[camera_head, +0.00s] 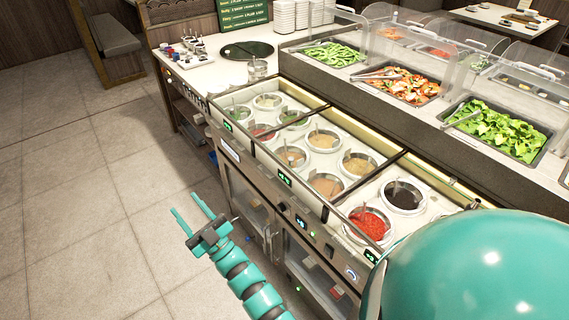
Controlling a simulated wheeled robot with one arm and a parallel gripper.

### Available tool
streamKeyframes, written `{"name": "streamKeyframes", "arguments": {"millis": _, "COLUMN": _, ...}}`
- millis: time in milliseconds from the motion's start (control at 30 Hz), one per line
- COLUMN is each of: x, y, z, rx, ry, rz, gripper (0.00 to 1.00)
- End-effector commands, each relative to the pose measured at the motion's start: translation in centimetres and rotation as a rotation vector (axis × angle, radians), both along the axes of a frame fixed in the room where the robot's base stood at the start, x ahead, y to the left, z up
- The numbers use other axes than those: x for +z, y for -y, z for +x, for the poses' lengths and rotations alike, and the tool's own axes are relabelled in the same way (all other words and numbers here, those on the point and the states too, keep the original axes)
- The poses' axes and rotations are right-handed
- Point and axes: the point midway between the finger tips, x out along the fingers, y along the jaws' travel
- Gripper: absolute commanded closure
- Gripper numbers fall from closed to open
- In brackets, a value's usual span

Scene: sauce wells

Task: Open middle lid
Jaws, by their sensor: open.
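The sauce counter (330,225) has three sections split by dark bars. The middle section (308,174) holds several round wells with tan and brown sauces and spoons. Its contents show plainly; I cannot tell whether a clear lid lies over it. A small green display (284,178) sits on its front edge. My gripper (188,208) is open and empty, over the floor left of the counter front and apart from it. Its two teal fingers point up and left.
The left section (250,122) and right section (388,210) also hold sauce wells. A salad bar with clear guards (455,65) stands behind. A drinking glass (257,69) stands at the far end. The tiled floor (80,220) at left is clear.

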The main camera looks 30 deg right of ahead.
Motion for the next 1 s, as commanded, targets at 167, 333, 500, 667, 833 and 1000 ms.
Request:
{"name": "streamKeyframes", "arguments": {"millis": 167, "x": -1.9, "y": 1.1, "z": 7.2, "rx": -0.132, "ry": -0.243, "rz": -0.032, "gripper": 0.56}}
{"name": "streamKeyframes", "arguments": {"millis": 333, "x": -3.6, "y": 4.7, "z": 12.0, "rx": -0.318, "ry": -0.465, "rz": -0.005, "gripper": 0.56}}
{"name": "streamKeyframes", "arguments": {"millis": 500, "x": -4.5, "y": 10.2, "z": 14.1, "rx": -0.550, "ry": -0.656, "rz": 0.089, "gripper": 0.56}}
{"name": "streamKeyframes", "arguments": {"millis": 667, "x": -4.8, "y": 15.9, "z": 13.2, "rx": -0.787, "ry": -0.800, "rz": 0.250, "gripper": 0.56}}
{"name": "streamKeyframes", "arguments": {"millis": 833, "x": -4.9, "y": 20.6, "z": 9.9, "rx": -1.015, "ry": -0.911, "rz": 0.465, "gripper": 0.56}}
{"name": "streamKeyframes", "arguments": {"millis": 1000, "x": -5.1, "y": 22.9, "z": 6.6, "rx": -1.160, "ry": -0.972, "rz": 0.638, "gripper": 0.56}}
